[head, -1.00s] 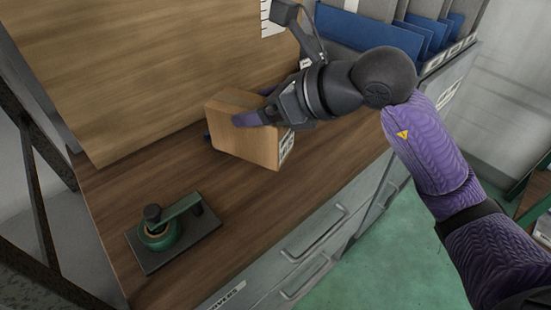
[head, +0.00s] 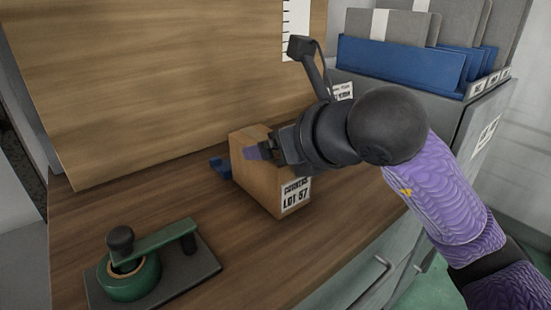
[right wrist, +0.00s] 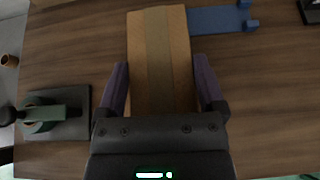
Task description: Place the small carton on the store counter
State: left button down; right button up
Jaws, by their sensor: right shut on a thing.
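The small carton (head: 257,185) is a brown box with a white label reading "LOT 57" on one face. It is upright at the counter, and I cannot tell whether its base touches the wood. My right gripper (head: 262,149) is shut on the carton from above, near its top. In the right wrist view the two purple fingers (right wrist: 160,78) lie against opposite sides of the carton (right wrist: 160,40), which has a tape strip along its top. The store counter (head: 205,215) has a brown wooden top. My left gripper is not in view.
A green lever device on a dark base (head: 205,268) stands at the front left of the counter. A small blue piece (head: 220,166) lies beside the carton. A wooden board (head: 150,80) rises behind. Blue file holders (head: 400,62) stand on a grey cabinet at right.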

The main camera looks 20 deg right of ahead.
jog(key=shift+f, duration=0.1)
jog(key=o, duration=1.2)
jog(key=shift+r+p, duration=0.2)
jog(key=shift+p, duration=0.1)
pick_arm(q)
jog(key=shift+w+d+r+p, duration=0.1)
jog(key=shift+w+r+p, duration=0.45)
jog(key=shift+p, duration=0.05)
pick_arm(e)
jog(key=v, duration=1.2)
